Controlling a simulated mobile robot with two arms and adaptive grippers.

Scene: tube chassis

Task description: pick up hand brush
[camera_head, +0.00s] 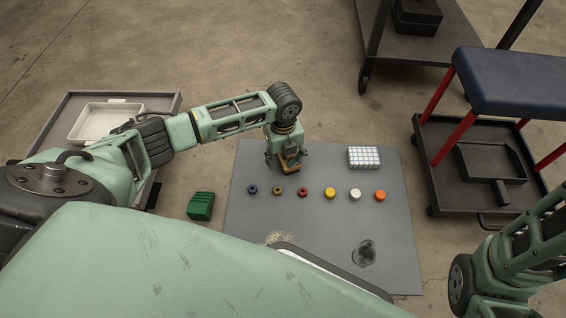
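My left gripper (284,160) points down over the back part of the grey mat (330,275). A small wooden-brown and green thing (291,158), which looks like the hand brush, shows at its fingertips. The gripper covers part of it, so I cannot tell whether the fingers are closed on it or whether it rests on the mat. My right arm comes in at the lower right, and its gripper is out of the picture.
A dark patch (365,253) and tan bits (278,238) lie nearer. A green block (200,206) is left; a black dustpan (490,165) lies on the right cart (450,200).

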